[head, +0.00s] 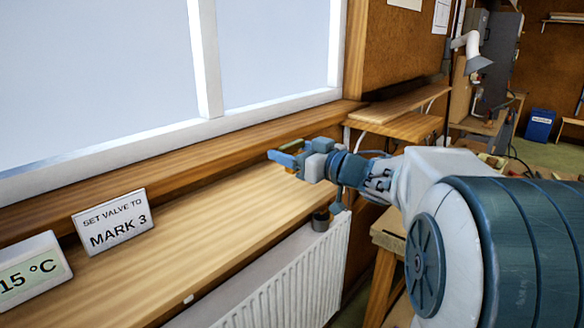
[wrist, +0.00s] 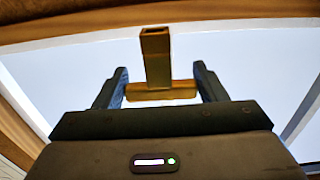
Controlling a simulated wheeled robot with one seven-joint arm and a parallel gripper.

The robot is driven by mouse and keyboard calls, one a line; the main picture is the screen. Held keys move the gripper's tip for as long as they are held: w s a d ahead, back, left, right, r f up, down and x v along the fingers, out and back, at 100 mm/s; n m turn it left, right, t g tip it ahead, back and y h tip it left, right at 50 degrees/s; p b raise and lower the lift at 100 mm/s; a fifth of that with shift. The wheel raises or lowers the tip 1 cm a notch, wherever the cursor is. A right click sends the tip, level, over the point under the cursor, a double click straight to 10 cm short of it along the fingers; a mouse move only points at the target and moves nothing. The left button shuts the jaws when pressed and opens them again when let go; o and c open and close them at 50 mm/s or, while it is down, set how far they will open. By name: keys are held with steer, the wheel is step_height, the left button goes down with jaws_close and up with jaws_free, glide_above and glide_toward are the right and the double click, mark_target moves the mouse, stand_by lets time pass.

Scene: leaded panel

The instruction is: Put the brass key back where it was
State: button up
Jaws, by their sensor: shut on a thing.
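The brass key (wrist: 158,62) is a T shape with a square, hollow-ended stem and a crossbar. In the wrist view its crossbar sits between the two fingers of my gripper (wrist: 161,88), which is shut on it. The stem's open end points toward the top of the picture. In the head view my gripper (head: 284,158) is above the right part of the wooden sill, near the window. The key is mostly hidden there by the fingers. A dark round valve (head: 320,222) stands at the radiator's top right end, below my gripper.
A white radiator (head: 290,285) is under the wooden sill (head: 215,225). A card reading "SET VALVE TO MARK 3" (head: 113,222) and a "15 °C" display (head: 32,268) stand at the sill's left. A small white piece (head: 188,298) lies at its front edge. The sill's middle is clear.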

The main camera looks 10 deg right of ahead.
steer(key=shift+f, duration=2.05)
steer(key=shift+f, duration=0.15)
steer(key=shift+f, duration=0.15)
steer(key=o, duration=1.1)
